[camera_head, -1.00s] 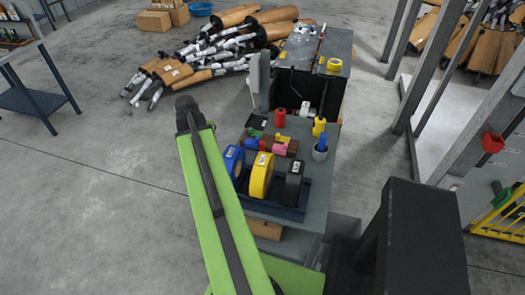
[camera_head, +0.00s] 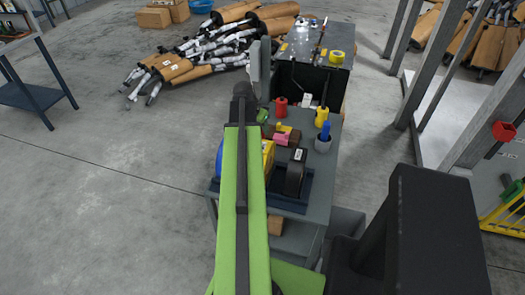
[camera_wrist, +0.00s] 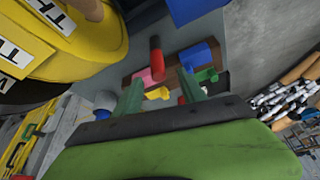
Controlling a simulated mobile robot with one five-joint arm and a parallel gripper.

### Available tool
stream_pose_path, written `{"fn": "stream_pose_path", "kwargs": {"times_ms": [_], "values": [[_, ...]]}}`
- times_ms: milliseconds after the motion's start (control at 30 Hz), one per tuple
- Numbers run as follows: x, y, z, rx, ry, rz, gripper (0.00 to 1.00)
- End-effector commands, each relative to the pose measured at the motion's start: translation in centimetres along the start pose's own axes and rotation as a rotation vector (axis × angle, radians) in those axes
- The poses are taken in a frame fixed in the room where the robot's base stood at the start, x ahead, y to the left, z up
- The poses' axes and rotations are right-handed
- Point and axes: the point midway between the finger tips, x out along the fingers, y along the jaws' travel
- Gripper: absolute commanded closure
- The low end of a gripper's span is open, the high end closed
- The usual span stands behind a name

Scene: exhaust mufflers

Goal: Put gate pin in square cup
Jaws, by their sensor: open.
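My gripper (camera_wrist: 160,78) is open in the wrist view, its two fingers apart with nothing held between them. Beyond the fingers is a brown wooden block (camera_wrist: 172,67) with coloured pieces in pink, yellow, green, blue and red. A dark red upright peg (camera_wrist: 155,50) stands by it. I cannot tell which piece is the gate pin.
A yellow barred gate (camera_head: 505,213) stands at the right.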

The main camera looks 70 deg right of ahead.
Motion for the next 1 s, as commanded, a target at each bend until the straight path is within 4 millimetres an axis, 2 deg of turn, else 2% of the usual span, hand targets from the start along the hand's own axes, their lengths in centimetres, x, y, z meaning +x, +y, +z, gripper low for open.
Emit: {"fn": "stream_pose_path", "kwargs": {"times_ms": [33,100,367,667,900,1000], "values": [[2.2,-0.1,0.3,0.001,0.0,0.0,0.52],[3.2,-0.1,0.2,0.0,0.0,0.0,0.52],[3.7,0.1,0.0,0.0,0.0,0.0,0.52],[8.6,0.4,0.1,0.001,0.0,0.001,0.52],[8.4,0.4,-0.1,0.0,0.0,0.0,0.52],[8.4,0.4,-0.2,0.001,0.0,0.001,0.63]]}}
